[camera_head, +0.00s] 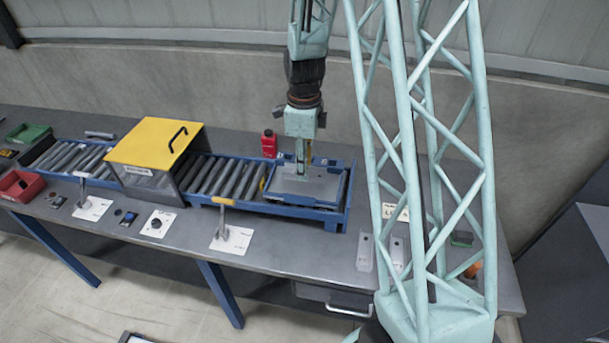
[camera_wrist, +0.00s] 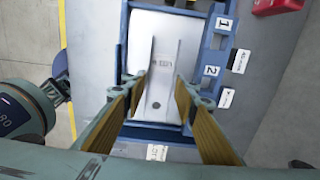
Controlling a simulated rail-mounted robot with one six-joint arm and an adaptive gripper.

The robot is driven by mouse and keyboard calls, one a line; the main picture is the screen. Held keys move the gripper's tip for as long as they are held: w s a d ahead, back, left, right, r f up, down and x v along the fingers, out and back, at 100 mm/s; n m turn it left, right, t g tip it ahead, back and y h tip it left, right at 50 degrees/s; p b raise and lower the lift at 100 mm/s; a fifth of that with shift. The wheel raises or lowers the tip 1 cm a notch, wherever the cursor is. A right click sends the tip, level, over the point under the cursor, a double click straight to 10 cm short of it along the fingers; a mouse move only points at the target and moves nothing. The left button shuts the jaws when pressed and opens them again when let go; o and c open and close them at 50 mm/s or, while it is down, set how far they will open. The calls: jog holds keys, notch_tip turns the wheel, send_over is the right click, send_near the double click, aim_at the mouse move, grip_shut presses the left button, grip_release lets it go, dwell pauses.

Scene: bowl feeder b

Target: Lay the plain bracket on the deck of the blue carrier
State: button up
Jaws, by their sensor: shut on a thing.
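My gripper (camera_head: 302,163) points down over the right end of the conveyor. In the wrist view its two yellow-padded fingers (camera_wrist: 160,88) are shut on a plain grey metal bracket (camera_wrist: 161,66), long and narrow with a dark round hole near its close end. The bracket lies above the pale deck (camera_wrist: 140,28) of the blue carrier (camera_wrist: 193,62), within the deck's outline; I cannot tell whether it touches. In the head view the blue carrier (camera_head: 330,214) and its grey deck (camera_head: 322,192) sit under my gripper, and the bracket is hard to make out.
A red bottle (camera_head: 269,143) stands just behind the carrier, left of my gripper. A yellow-topped box (camera_head: 155,142) spans the roller conveyor (camera_head: 220,177). A post on a white plate (camera_head: 231,239) stands in front. Labels 1 and 2 (camera_wrist: 212,71) mark the carrier's side.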

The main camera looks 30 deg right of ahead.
jog(key=shift+f, duration=1.7)
jog(key=shift+f, duration=0.2)
jog(key=o, duration=0.9)
jog(key=shift+r, duration=0.15)
jog(key=shift+r, duration=6.05)
jog(key=shift+s+r, duration=0.1)
